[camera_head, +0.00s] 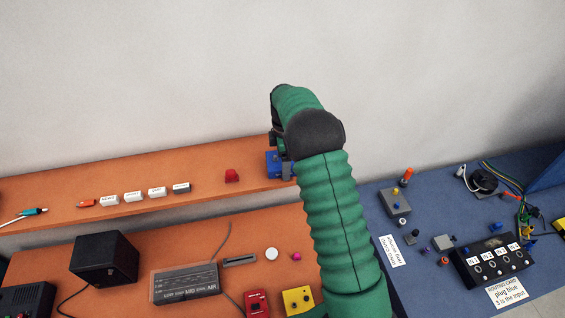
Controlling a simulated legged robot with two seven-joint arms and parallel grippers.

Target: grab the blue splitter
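A small blue box (273,164), which looks like the blue splitter, sits on the orange upper shelf (215,201) near its right end. My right arm, in a green ribbed sleeve, rises from the bottom and bends left and down over the box. My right gripper (277,147) is at the box, over its top and right side. The wrist and forearm hide most of the gripper, so I cannot tell whether its fingers are closed on the box. My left gripper is not in view.
A red piece (232,176) and several small labelled blocks (157,192) lie left along the shelf. Below are a black cube (104,258), a grey panel (186,284), and red and yellow pedals. The blue table (440,205) at right holds a black routing box (491,264) and cables.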

